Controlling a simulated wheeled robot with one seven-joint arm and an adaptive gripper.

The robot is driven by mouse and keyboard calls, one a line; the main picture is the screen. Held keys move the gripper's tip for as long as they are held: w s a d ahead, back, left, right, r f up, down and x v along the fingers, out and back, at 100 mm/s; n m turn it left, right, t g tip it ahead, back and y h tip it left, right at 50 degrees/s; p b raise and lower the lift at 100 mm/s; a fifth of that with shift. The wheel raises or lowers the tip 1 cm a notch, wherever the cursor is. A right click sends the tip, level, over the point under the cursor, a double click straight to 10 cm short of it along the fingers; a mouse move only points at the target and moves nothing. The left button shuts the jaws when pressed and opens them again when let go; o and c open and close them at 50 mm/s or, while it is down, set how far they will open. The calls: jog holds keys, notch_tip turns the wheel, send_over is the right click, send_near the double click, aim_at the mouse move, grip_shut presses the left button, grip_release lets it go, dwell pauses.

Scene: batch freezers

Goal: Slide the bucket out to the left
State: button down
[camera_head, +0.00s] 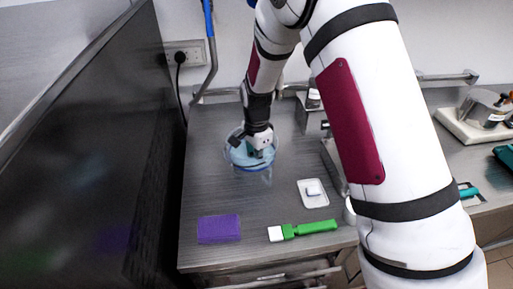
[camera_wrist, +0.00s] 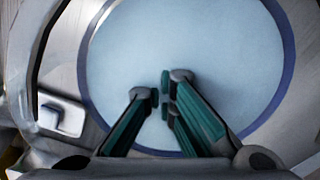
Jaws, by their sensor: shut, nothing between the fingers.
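The bucket (camera_head: 238,160) is a round, clear container with a blue rim and pale blue inside. It stands upright at the middle back of the steel worktop. In the wrist view the bucket (camera_wrist: 200,35) fills most of the picture, with its rim cut off at the top. My gripper (camera_head: 258,151) points down over the bucket's opening, within its rim as seen from above. In the wrist view its green-padded fingers (camera_wrist: 165,88) are close together with nothing between them. I cannot tell how deep the fingertips are or whether they touch the bucket.
A tall dark panel (camera_head: 95,140) borders the worktop (camera_head: 205,170) on the left. A purple block (camera_head: 219,228), a green-handled brush (camera_head: 308,228) and a small white tray (camera_head: 304,203) lie in front. Steel equipment (camera_head: 312,114) stands right of the bucket. The worktop left of the bucket is clear.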

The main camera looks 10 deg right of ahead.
aim_at(248, 163)
jog(key=shift+s+a+p, duration=0.25)
jog(key=shift+s+a, duration=0.1)
jog(key=shift+a, duration=0.25)
jog(key=shift+s+a+p, duration=0.2)
jog(key=shift+s+a, duration=0.1)
jog(key=shift+a, duration=0.25)
jog(key=shift+s+a, duration=0.25)
jog(key=shift+a, duration=0.4)
jog(key=shift+f, duration=0.1)
jog(key=a, duration=0.1)
jog(key=s+a, duration=0.1)
jog(key=a+p, duration=0.1)
jog(key=shift+s, duration=0.3)
jog(key=shift+w, duration=0.1)
jog(key=d, duration=0.1)
jog(key=w+d, duration=0.1)
jog(key=w+d+b, duration=0.1)
jog(key=shift+d+r, duration=0.3)
jog(key=shift+d, duration=0.05)
notch_tip(248, 163, up, 10)
jog(key=b, duration=0.1)
jog(key=shift+s+f, duration=0.15)
jog(key=shift+f, duration=0.1)
